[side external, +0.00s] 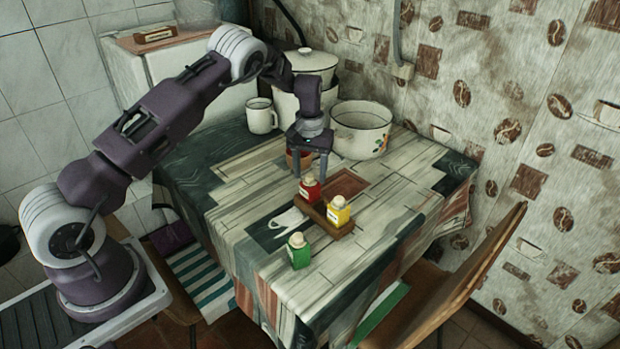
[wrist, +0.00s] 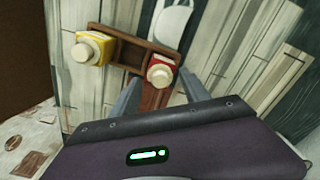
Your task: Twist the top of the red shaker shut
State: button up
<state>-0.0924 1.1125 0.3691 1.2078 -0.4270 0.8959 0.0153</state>
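The red shaker (side external: 309,191) stands upright in the far end of a small wooden holder (side external: 341,233), with a cream top. In the wrist view the red shaker (wrist: 176,63) shows its round top between my fingertips and a little beyond them. My gripper (side external: 309,172) points down just above and behind the red shaker in the side view. In the wrist view my gripper (wrist: 158,90) has its two fingers spread apart, with nothing held between them. Whether the top sits loose or tight cannot be seen.
A green shaker (side external: 299,254) stands alone nearer the table's front. An enamel pot (side external: 360,143), a white mug (side external: 262,118) and a lidded pot (side external: 313,62) stand behind. The table's left side is clear.

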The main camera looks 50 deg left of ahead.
jog(key=c, duration=1)
